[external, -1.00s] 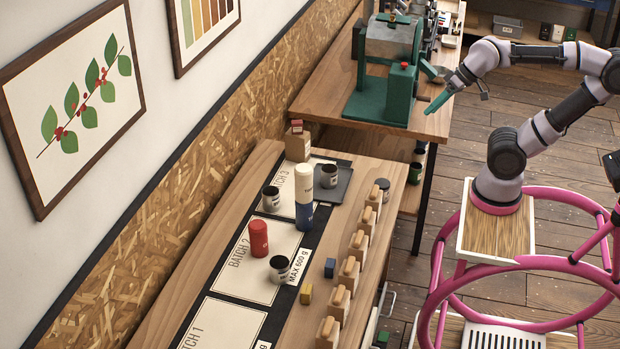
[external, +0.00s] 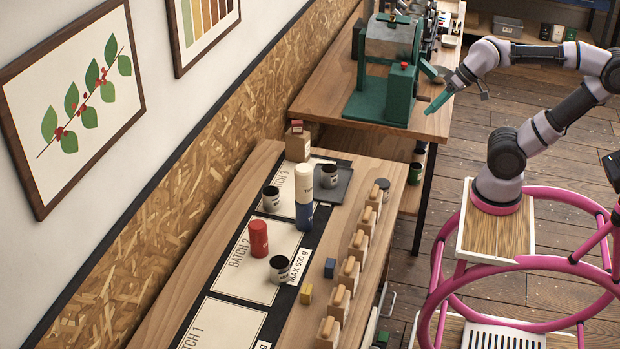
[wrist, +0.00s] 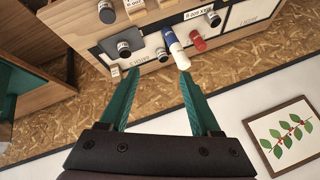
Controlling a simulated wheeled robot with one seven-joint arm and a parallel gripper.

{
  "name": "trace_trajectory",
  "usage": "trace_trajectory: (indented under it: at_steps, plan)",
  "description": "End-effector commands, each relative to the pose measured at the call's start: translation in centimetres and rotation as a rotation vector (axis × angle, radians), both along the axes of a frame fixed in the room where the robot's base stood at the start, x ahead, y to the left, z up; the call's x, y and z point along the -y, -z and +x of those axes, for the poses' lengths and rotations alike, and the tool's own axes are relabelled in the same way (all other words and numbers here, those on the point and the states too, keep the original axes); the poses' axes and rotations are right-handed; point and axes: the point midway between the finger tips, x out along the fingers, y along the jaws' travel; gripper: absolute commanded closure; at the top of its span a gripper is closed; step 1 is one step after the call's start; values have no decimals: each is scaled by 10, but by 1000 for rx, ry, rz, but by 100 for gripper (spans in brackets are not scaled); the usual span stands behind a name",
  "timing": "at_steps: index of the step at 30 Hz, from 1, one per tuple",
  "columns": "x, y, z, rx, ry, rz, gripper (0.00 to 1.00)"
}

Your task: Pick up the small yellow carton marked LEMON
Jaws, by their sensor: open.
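A small yellow carton (external: 306,294) stands on the wooden counter in the external view, beside the black strip and left of the row of wooden-handled blocks. Its marking is too small to read. I cannot make it out in the wrist view. My gripper (external: 431,109) is up near the green roasting machine, well away from the carton, toward the back right. In the wrist view my gripper (wrist: 158,72) has its two teal fingers spread apart with nothing between them.
On the counter (external: 208,250) stand a red canister (external: 259,239), a white and blue bottle (external: 304,190), several dark-topped cups and a small blue box (external: 330,267). Wooden-handled blocks (external: 349,272) line the right edge. The green machine (external: 384,90) stands on the table behind.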

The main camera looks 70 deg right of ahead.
Motion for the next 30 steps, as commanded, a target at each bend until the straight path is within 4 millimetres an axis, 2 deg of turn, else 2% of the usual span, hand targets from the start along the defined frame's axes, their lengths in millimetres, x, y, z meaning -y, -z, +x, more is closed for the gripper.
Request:
trace_trajectory:
  at_steps: [1,2,11,14,17,18,23,26,30]
  plan:
    - [0,0,0,0,0,0,36]
    - [0,0,0,0,0,0,30]
    - [0,-5,0,2,0,0,30]
    - [0,-25,1,6,0,0,30]
    - [0,-59,1,7,1,-1,30]
    - [-9,-55,10,-25,11,41,30]
    - [-47,-65,44,-115,60,200,30]
    - [-76,-71,69,-191,97,312,30]
    - [-130,-77,110,-344,169,498,30]
